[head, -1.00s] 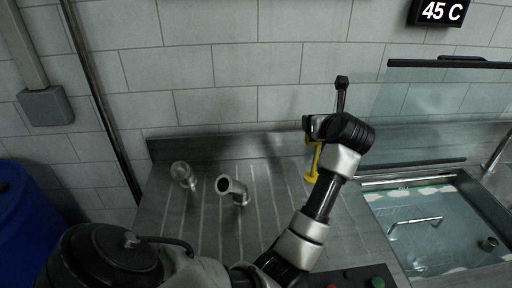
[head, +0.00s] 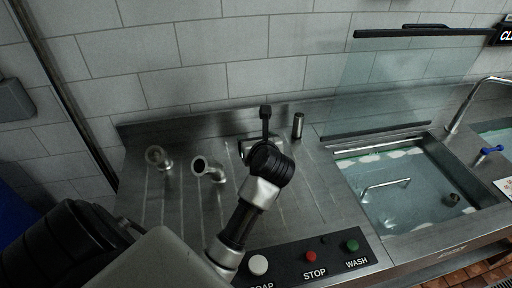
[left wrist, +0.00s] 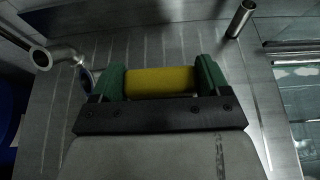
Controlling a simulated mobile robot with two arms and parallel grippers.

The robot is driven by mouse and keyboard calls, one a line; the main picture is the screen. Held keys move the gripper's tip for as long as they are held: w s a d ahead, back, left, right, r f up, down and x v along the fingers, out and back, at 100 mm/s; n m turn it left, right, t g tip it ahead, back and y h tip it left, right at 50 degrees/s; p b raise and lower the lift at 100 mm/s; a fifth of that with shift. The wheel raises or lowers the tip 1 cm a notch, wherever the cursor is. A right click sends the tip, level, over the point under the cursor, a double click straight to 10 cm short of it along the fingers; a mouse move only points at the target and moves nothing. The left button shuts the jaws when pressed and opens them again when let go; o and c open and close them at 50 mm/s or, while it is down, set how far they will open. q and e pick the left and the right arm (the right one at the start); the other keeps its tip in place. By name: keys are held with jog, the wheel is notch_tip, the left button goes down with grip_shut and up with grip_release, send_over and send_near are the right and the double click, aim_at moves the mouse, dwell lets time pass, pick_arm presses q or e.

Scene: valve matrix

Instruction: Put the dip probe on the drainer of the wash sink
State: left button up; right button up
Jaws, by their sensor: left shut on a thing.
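My left gripper (head: 246,148) is over the back of the ribbed steel drainer (head: 185,225), left of the wash sink (head: 411,235). In the left wrist view its green fingers are shut on a yellow cylindrical part (left wrist: 158,81), which I take to be the dip probe's handle. The rest of the probe is hidden, and in the head view my wrist covers it. I cannot tell whether it touches the drainer. The sink holds water and stands right of the drainer. My right gripper is not in view.
Two steel pipe elbows, one (head: 208,168) nearer my gripper and one (head: 158,157) farther left, stand on the drainer. A steel cylinder (head: 298,125) stands close right of my gripper. A glass panel (head: 385,85) rises behind the sink. A button panel (head: 300,262) lies in front.

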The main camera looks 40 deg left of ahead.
pick_arm(q)
notch_tip(320, 180, down, 3)
jog(key=shift+f+p, duration=0.2)
jog(key=shift+p, duration=0.3)
jog(key=shift+f, duration=0.15)
jog(key=o, duration=1.1)
jog(key=shift+f, duration=0.1)
jog(key=shift+o, duration=0.2)
jog(key=shift+r, duration=0.25)
jog(key=shift+s+d+r, duration=0.1)
jog(key=shift+s+d, duration=0.1)
jog(key=shift+d, duration=0.1)
jog(key=p+v, duration=0.3)
jog(key=v, duration=0.8)
jog(key=shift+d, duration=0.1)
